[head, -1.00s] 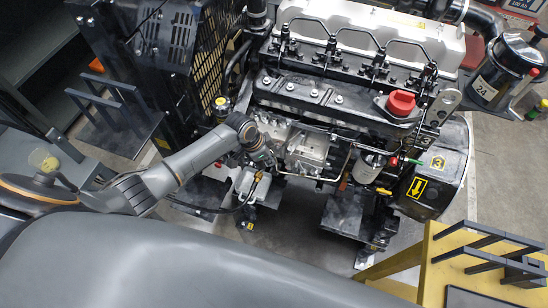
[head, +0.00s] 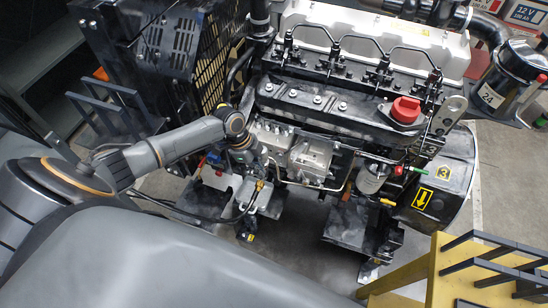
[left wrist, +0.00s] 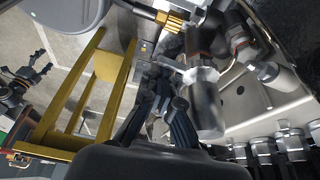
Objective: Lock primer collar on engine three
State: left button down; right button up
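Engine three (head: 335,110), with a yellow "3" label (head: 443,173) on its right side, fills the middle of the head view. My left gripper (head: 250,163) is at the engine's near left side, close to a hose with a brass fitting (head: 260,186). Its fingertips are hidden there. In the left wrist view my dark gripper fingers (left wrist: 160,105) point up the picture beside a grey cylinder (left wrist: 206,108) with a pale fitting. A brass knurled part (left wrist: 172,20) lies beyond. I cannot tell which part is the primer collar. No held object is discernible.
A silver filter cylinder (head: 372,180) and a red cap (head: 405,110) are on the engine. A yellow stand (head: 434,265) with black bars is at the lower right. A black canister marked 24 (head: 497,85) is at the right. Bare floor shows below the engine.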

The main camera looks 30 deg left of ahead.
pick_arm(q)
jog(key=shift+s+a+f, duration=0.1)
jog(key=shift+a, duration=1.05)
jog(key=shift+a+b, duration=0.2)
jog(key=shift+b, duration=0.15)
notch_tip(320, 180, up, 10)
jog(key=shift+d, duration=0.15)
dwell(0.6)
